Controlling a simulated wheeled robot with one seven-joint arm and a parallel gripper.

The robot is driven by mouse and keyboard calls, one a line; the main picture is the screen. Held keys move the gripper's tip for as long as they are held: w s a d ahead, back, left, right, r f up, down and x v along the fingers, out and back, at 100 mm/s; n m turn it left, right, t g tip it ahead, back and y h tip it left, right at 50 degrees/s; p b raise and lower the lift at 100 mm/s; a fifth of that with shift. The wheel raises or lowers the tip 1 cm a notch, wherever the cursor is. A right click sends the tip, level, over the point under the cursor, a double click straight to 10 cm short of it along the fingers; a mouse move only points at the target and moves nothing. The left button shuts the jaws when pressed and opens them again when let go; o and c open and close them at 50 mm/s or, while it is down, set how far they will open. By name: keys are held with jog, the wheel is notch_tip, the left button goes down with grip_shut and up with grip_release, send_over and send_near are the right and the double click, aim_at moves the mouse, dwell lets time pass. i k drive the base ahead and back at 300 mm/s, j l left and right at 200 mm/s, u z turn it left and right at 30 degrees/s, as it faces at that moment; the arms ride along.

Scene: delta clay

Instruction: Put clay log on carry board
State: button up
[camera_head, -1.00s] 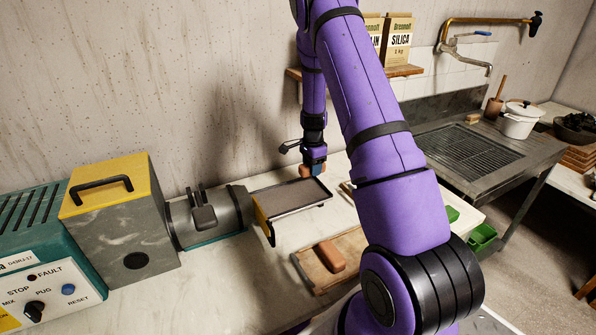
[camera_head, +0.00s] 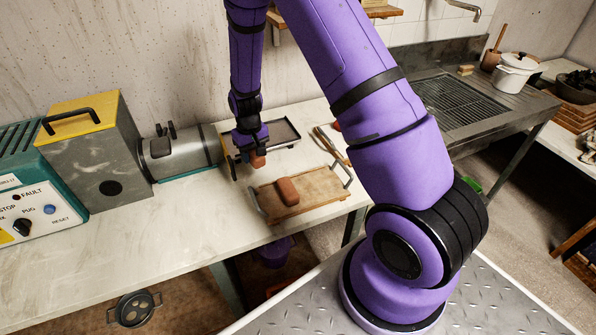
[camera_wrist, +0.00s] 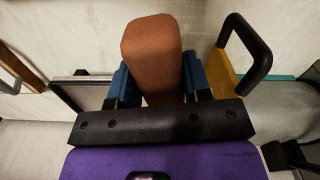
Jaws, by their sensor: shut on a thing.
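My gripper (camera_head: 256,155) is shut on a brown clay log (camera_wrist: 152,50). In the wrist view the log stands out between the two blue fingers. In the head view only a small part of the held log (camera_head: 258,162) shows below the fingers. The wooden carry board (camera_head: 325,187), with a metal handle at each end, lies on the bench in front of the gripper. Another clay log (camera_head: 288,191) lies on its left half. The held log is just behind the board's left part and appears raised above the bench.
A dark tray (camera_head: 285,132) with a yellow end stands right behind my gripper. The grey pug mill barrel (camera_head: 185,153) is to the left. Wooden tools (camera_head: 330,145) lie behind the board. The board's right half is bare. The bench's front edge is close to the board.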

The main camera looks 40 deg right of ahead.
aim_at(315, 187)
jog(key=k+l+u, duration=0.3)
jog(key=l, duration=0.35)
jog(key=k+l+u, duration=0.35)
jog(key=k+l, duration=0.2)
jog(key=i+l+u, duration=0.1)
jog(key=i, duration=0.15)
